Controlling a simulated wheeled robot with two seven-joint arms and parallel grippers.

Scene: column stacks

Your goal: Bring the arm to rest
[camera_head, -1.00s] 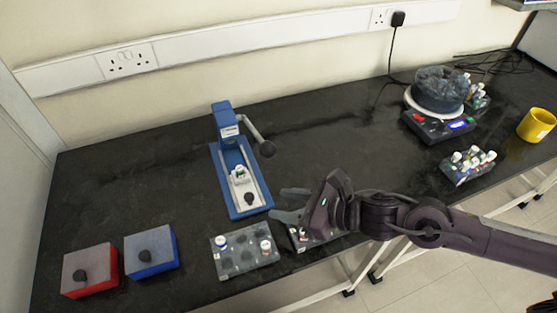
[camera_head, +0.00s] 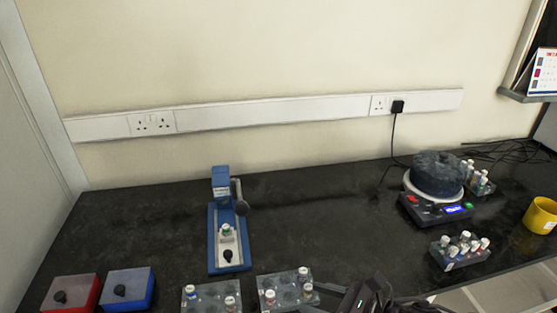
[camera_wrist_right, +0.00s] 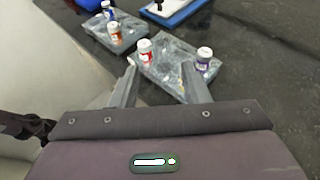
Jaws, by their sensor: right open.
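My right gripper shows at the bottom edge of the head view (camera_head: 340,300), partly cut off by the frame. In the right wrist view its two fingers (camera_wrist_right: 158,84) are apart, with nothing held between them. Just beyond the fingertips is a grey rack (camera_wrist_right: 172,64) with a red-labelled vial (camera_wrist_right: 145,50) and a purple-labelled vial (camera_wrist_right: 204,58). In the head view this rack (camera_head: 272,285) is left of the gripper. My left gripper is not in view.
A second vial rack (camera_head: 208,299) stands left of it. Behind are a blue press (camera_head: 214,245) with a lever and a capped vial. Red (camera_head: 75,290) and blue (camera_head: 130,287) boxes are at left. The middle counter is clear.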

